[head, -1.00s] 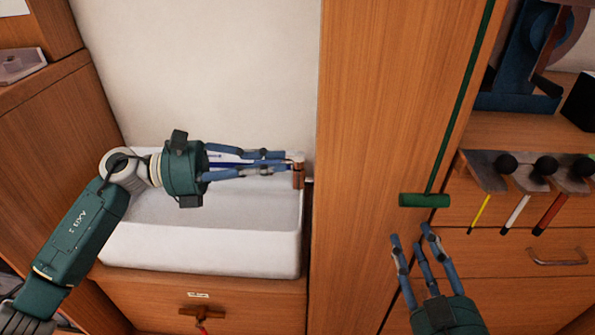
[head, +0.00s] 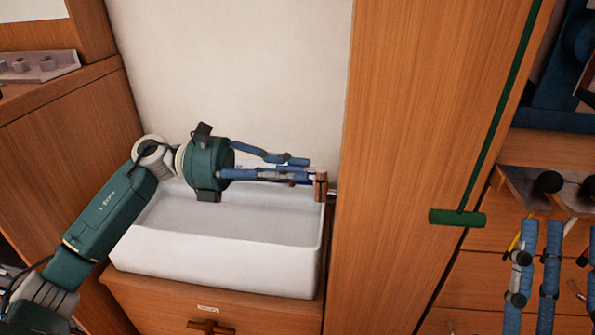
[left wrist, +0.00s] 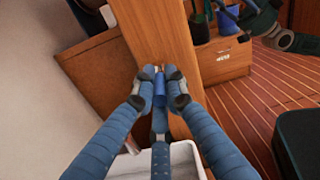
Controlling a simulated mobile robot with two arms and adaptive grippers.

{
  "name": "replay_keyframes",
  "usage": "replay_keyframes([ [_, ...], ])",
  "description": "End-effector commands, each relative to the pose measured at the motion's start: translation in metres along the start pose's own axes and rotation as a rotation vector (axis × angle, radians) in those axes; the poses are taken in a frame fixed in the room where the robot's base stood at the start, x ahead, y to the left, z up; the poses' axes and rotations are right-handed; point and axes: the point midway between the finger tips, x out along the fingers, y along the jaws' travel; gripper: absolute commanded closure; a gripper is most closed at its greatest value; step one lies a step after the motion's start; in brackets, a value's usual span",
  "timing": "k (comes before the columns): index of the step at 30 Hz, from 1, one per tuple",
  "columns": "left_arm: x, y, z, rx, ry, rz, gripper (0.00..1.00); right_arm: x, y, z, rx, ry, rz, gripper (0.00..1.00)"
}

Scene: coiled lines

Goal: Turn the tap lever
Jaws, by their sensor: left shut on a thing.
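A copper-coloured tap part (head: 320,187) stands at the right end of the white basin (head: 215,262), beside the tall wooden cabinet. My left gripper (head: 302,170) reaches over the basin from the left, and its blue fingers are shut at the tap. In the left wrist view the fingertips (left wrist: 160,88) come close together; they hide most of what they hold, so the lever's outline and angle are unclear. My right gripper (head: 535,258) shows at the lower right, its fingers spread and apart from the tap, with no object seen between them.
The tall wooden cabinet panel (head: 415,130) closes off the basin's right side. Black-knobbed tools (head: 548,182) hang near my right gripper. A drawer handle (head: 210,327) is below the basin. The basin's inside is clear.

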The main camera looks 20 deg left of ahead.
Motion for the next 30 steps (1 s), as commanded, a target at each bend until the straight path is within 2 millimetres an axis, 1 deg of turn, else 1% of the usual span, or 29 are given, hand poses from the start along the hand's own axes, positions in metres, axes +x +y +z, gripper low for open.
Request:
replay_keyframes([
  [1, 0.0, 0.001, -0.003, -0.004, 0.006, 0.001, 1.0, 0.0, 0.0, 0.0, 0.0, 0.0, 0.0, 0.6],
  [8, 0.0, 0.0, -0.003, -0.003, 0.005, 0.0, 1.0, 0.0, 0.0, 0.001, 0.0, -0.001, 0.0, 0.6],
  [9, 0.0, 0.0, -0.003, -0.003, 0.005, 0.0, 0.83, -0.001, 0.0, 0.001, 0.0, -0.001, 0.0, 0.6],
  [11, 0.0, 0.0, -0.003, -0.003, 0.004, -0.001, 0.71, -0.001, 0.0, 0.001, 0.0, -0.001, 0.0, 0.6],
  [12, 0.0, 0.0, -0.002, -0.003, 0.003, -0.001, 0.69, -0.001, 0.0, 0.001, 0.0, -0.001, 0.0, 0.6],
  [20, 0.0, 0.0, -0.001, -0.001, 0.0, -0.001, 0.69, -0.001, 0.0, 0.002, -0.001, -0.004, -0.001, 0.6],
  [23, -0.006, 0.0, -0.001, -0.002, 0.001, 0.001, 0.69, -0.001, 0.0, 0.002, -0.001, -0.005, -0.001, 0.6],
  [26, -0.019, 0.001, -0.001, -0.004, 0.0, 0.002, 0.69, -0.001, 0.0, 0.002, -0.001, -0.004, -0.001, 0.6],
  [30, -0.049, 0.001, -0.001, -0.004, 0.001, 0.004, 0.69, -0.001, 0.0, 0.001, -0.001, -0.004, -0.001, 0.6],
])
